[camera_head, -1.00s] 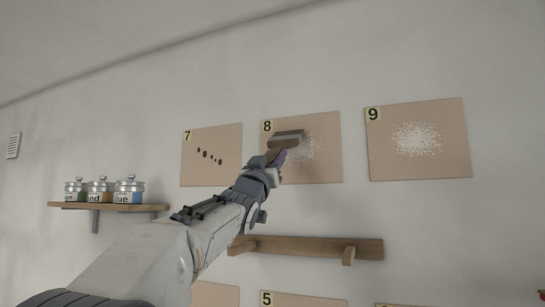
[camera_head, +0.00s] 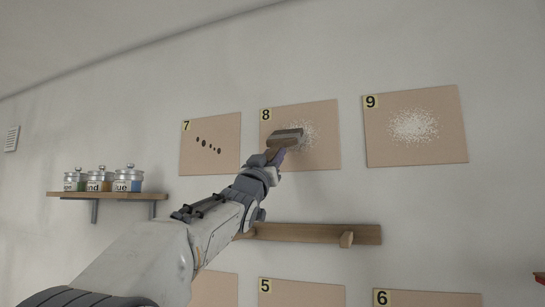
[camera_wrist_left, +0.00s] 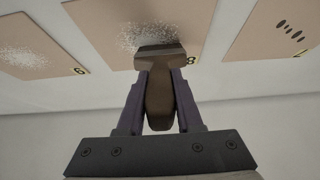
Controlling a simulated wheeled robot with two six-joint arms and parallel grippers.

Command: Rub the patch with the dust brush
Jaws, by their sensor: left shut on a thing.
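My left gripper (camera_head: 277,157) is shut on the brown handle of the dust brush (camera_head: 286,138), in front of panel 8 (camera_head: 326,157). In the left wrist view the brush (camera_wrist_left: 159,95) stands between the two fingers (camera_wrist_left: 159,104). Its head overlaps the lower edge of the white dusty patch (camera_wrist_left: 146,37). In the head view the brush head covers the left part of that patch (camera_head: 306,133) on panel 8. Whether the bristles touch the panel cannot be told. My right gripper is not in view.
Panel 7 (camera_head: 211,166) with dark spots hangs left of panel 8; panel 9 (camera_head: 415,153) with a white speckled patch hangs right. A wooden rail (camera_head: 310,233) runs below. A shelf (camera_head: 107,195) with several labelled jars is at the left.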

